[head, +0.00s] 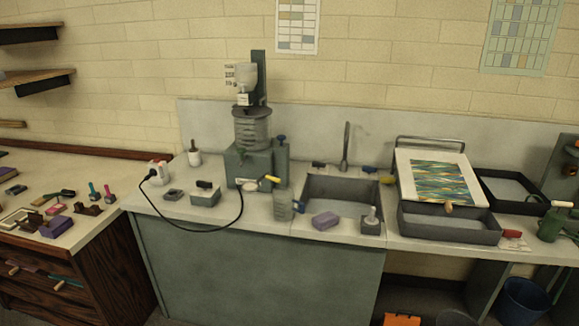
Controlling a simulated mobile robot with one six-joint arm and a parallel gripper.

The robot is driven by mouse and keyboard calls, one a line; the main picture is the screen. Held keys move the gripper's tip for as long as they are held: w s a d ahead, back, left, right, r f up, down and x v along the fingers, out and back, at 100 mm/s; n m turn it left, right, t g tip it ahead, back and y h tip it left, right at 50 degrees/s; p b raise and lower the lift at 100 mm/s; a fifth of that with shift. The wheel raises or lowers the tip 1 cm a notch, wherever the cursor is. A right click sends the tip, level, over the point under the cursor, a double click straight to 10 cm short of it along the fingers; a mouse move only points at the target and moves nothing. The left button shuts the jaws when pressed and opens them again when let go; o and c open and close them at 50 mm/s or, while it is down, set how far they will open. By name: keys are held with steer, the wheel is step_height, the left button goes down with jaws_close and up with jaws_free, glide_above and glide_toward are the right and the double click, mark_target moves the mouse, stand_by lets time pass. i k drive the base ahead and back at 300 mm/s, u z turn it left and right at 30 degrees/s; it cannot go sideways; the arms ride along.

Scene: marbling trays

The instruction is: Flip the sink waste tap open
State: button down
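The sink (343,217) is a dark rectangular basin set in the pale counter, with a tall grey spout (346,146) behind it. Several small coloured handles are around it: a blue one (370,169) at the back rim, a yellow one (387,179) at the back right corner, a blue one (298,206) at the front left and a yellow lever (272,178) on the machine to the left. I cannot tell which of these is the waste tap, or whether it is open or shut. My gripper is not in view.
A grey-green machine (248,168) with a clear cylinder stands left of the sink. A black cable (238,212) loops over the counter front. A purple block (325,220) and a small grey bottle (371,222) stand at the sink's front edge. Dark trays (450,231) fill the right.

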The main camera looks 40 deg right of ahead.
mark_target(315, 164)
steer(key=u, duration=0.25)
steer(key=k, duration=0.3)
steer(key=u, duration=3.05)
steer(key=k, duration=1.4)
steer(key=u, duration=0.05)
